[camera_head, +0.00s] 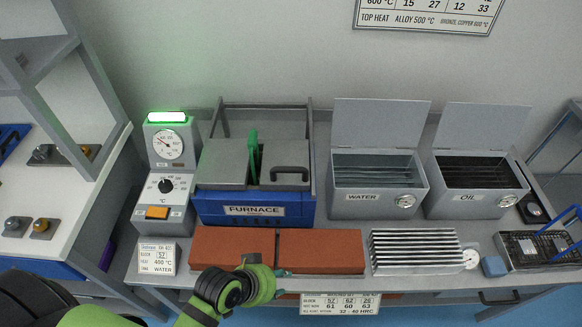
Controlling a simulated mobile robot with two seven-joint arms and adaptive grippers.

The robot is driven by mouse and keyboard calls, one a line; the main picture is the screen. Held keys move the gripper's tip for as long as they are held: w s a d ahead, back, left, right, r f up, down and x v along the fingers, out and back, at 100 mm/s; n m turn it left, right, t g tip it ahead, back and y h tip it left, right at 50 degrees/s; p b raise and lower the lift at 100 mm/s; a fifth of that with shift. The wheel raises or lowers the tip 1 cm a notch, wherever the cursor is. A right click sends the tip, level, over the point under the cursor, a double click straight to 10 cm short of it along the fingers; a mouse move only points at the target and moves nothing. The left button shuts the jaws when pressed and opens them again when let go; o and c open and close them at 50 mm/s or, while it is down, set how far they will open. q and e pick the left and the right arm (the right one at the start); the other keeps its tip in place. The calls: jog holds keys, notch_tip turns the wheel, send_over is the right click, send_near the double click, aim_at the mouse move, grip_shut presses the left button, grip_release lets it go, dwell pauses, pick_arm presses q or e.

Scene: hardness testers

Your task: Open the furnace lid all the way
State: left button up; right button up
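The furnace (255,211) is a blue box with a white FURNACE label, at the left middle of the bench. Its top has a grey left panel (222,162) and a grey right panel (270,182) with a dark handle (290,172). A narrow gap between the panels holds an upright green piece (254,152). A grey frame stands behind. My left gripper (281,281) is in front of the furnace, over the red-brown bricks, apart from the handle. Its fingertips look spread, with nothing between them. My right gripper is not in view.
Red-brown bricks (335,250) lie before the furnace. A controller with a dial (167,188) and lit green lamp stands left. Open-lidded WATER (370,200) and OIL (468,200) tanks stand right. A ribbed metal rack (415,250) and a wire basket (530,250) lie at the front right.

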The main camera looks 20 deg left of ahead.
aim_at(290, 170)
pick_arm(q)
jog(key=w+d+r+n+t+h, duration=0.2)
jog(key=w+d+r+t, duration=0.15)
jog(key=r, duration=0.35)
jog(key=w+d+r+n+t+h, duration=0.2)
jog(key=w+r+t, duration=0.1)
jog(key=w+r, duration=0.3)
jog(key=w+d+r+n+t+h, duration=0.1)
jog(key=w+d+r+n+t, duration=0.2)
jog(key=r, duration=0.5)
jog(key=w+a+f+n+y, duration=0.3)
jog(key=a+n+y, duration=0.1)
jog(key=n, duration=0.1)
jog(key=w+a+f+n+y, duration=0.3)
jog(key=w+a+n+y, duration=0.1)
jog(key=n, duration=0.2)
jog(key=w+a+f+n+y, duration=0.3)
jog(key=w+a+n+y, duration=0.1)
jog(key=n+y, duration=0.1)
jog(key=shift+w+a+p, duration=0.25)
jog(key=shift+a+p, duration=0.05)
jog(key=shift+r, duration=0.1)
grip_shut()
